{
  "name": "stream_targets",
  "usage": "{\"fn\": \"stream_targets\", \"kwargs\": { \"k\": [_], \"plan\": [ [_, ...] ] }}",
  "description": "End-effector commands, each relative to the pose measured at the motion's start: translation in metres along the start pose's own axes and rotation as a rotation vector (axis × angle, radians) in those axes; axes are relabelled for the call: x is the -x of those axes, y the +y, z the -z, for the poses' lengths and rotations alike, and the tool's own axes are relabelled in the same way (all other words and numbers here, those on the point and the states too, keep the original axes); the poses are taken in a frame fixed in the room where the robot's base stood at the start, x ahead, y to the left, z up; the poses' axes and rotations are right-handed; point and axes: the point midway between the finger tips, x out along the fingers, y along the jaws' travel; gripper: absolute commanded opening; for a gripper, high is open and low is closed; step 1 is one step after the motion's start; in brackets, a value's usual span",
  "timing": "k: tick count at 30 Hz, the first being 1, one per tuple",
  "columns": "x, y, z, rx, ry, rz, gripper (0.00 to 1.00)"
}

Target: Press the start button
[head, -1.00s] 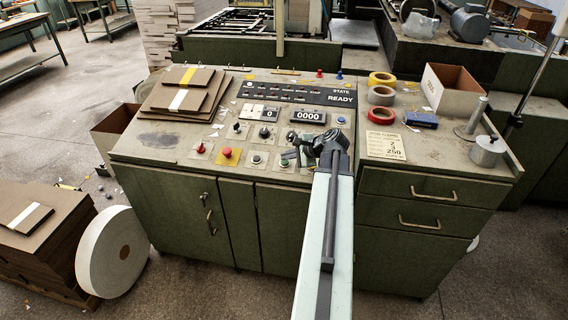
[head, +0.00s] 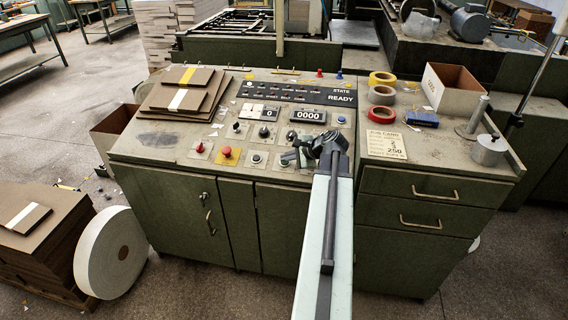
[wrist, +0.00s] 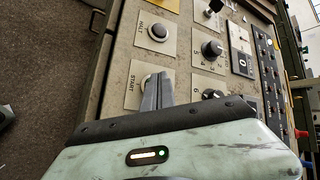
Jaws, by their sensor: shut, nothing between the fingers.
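The start button, on a plate lettered START (wrist: 132,85), shows only in part in the wrist view, with the shut fingers of my gripper (wrist: 157,90) in front of it. I cannot tell whether the fingertips touch it. In the head view, my gripper (head: 289,157) is over the lower right of the panel, its fingers small and dark there. The display beside the word STATE reads READY (head: 341,98).
The HALT button (wrist: 158,32) is one plate away from START. Rotary knobs (wrist: 212,49), a red mushroom button (head: 227,153) and a counter reading 0000 (head: 308,116) share the panel. Cardboard sheets (head: 185,96) lie left, tape rolls (head: 382,96) and an open box (head: 458,98) right.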

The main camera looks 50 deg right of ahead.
Motion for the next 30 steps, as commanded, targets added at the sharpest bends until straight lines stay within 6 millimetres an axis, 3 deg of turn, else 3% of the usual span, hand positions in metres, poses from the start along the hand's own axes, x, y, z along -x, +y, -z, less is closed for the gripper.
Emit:
{"fn": "stream_targets", "kwargs": {
  "k": [19,30],
  "plan": [
    [-0.003,0.002,0.002,0.000,0.001,0.000,0.00],
    [0.010,-0.008,-0.007,0.000,0.001,0.000,0.00]
  ]
}}
